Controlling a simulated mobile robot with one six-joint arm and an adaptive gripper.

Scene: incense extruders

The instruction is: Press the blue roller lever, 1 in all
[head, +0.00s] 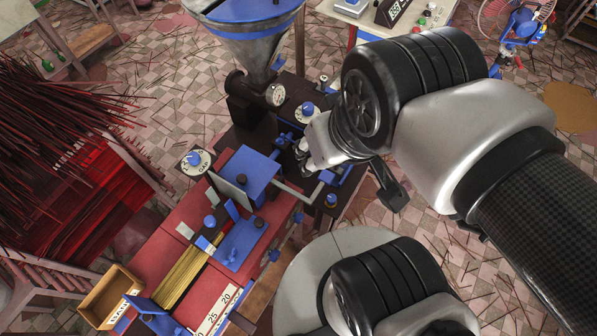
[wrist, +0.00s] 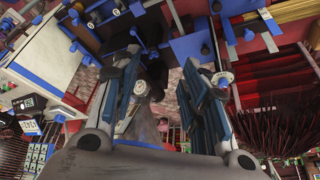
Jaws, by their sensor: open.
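The extruder machine (head: 262,165) has several blue parts, and I cannot tell for sure which is the roller lever. A small blue lever-like part (head: 285,140) sits close to the left of my gripper (head: 306,149) in the head view. A round blue knob (head: 307,108) stands on a white dial above it. In the wrist view my gripper (wrist: 163,82) has its two blue-and-black fingers spread apart with nothing between them. My gripper's fingertips are mostly hidden in the head view, and I cannot tell if they touch the machine.
A metal funnel hopper (head: 247,38) rises above the machine. A blue box (head: 247,173) and a grey bar (head: 297,193) lie left of and below my gripper. Yellow sticks (head: 186,272) fill a channel on the red bench. Bundles of dark red sticks (head: 50,130) stand at left.

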